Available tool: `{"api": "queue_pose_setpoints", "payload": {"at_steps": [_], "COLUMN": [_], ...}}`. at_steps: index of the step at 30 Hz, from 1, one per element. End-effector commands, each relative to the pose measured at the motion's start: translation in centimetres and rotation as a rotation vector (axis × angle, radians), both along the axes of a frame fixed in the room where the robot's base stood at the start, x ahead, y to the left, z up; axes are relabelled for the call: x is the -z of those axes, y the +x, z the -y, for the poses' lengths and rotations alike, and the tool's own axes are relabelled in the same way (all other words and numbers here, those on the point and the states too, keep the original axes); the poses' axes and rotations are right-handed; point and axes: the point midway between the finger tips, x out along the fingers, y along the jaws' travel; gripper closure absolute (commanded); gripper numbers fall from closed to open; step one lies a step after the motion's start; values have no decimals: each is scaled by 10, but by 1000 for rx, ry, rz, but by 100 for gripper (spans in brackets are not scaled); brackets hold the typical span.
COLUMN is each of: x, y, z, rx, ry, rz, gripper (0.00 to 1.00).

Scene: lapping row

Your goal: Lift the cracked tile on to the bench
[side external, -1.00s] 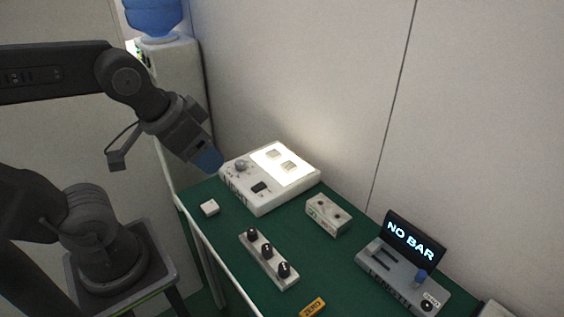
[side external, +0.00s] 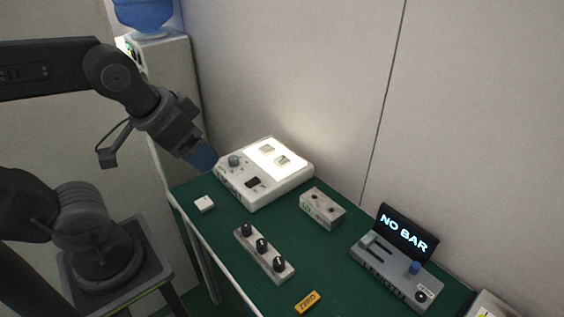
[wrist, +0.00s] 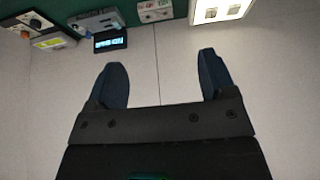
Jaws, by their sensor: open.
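Two small pale tiles, one farther back (side external: 267,149) and one nearer (side external: 283,160), lie on the lit panel of a white light box (side external: 236,190). I cannot tell which is cracked. A small white block (side external: 204,204) lies on the green bench (side external: 215,228), left of the box. My gripper (side external: 207,162) is above the left end of the box, blue fingertips angled down. In the wrist view my gripper (wrist: 160,60) is open and empty, with bare wall between its fingers. The light box (wrist: 195,4) shows at the top right there, upside down.
A two-hole block (side external: 322,209), a strip with three black knobs (side external: 264,254), a yellow tag (side external: 307,301) and a gauge reading "NO BAR" (side external: 400,262) stand on the bench. The wall is close behind. Bare green surface lies between the box and the knob strip.

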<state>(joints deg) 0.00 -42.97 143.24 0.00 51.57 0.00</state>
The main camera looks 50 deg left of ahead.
Motion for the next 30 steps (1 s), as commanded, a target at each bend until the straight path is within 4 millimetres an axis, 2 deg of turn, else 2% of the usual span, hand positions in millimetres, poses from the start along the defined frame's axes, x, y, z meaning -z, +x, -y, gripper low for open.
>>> {"api": "queue_pose_setpoints", "payload": {"at_steps": [7,11,16,20,26,30], "x": [-2,-11,-21,-19,6,39], "y": [4,26,83,131,204,251], "z": [-1,-6,-20,-35,-63,-86], "rx": [-17,-109,-338,-530,-831,-1046], "ry": [-6,-37,-107,-157,-218,-249], "rz": [-5,-39,-107,-154,-217,-252], "gripper": [23,23,23,23,23,23]}}
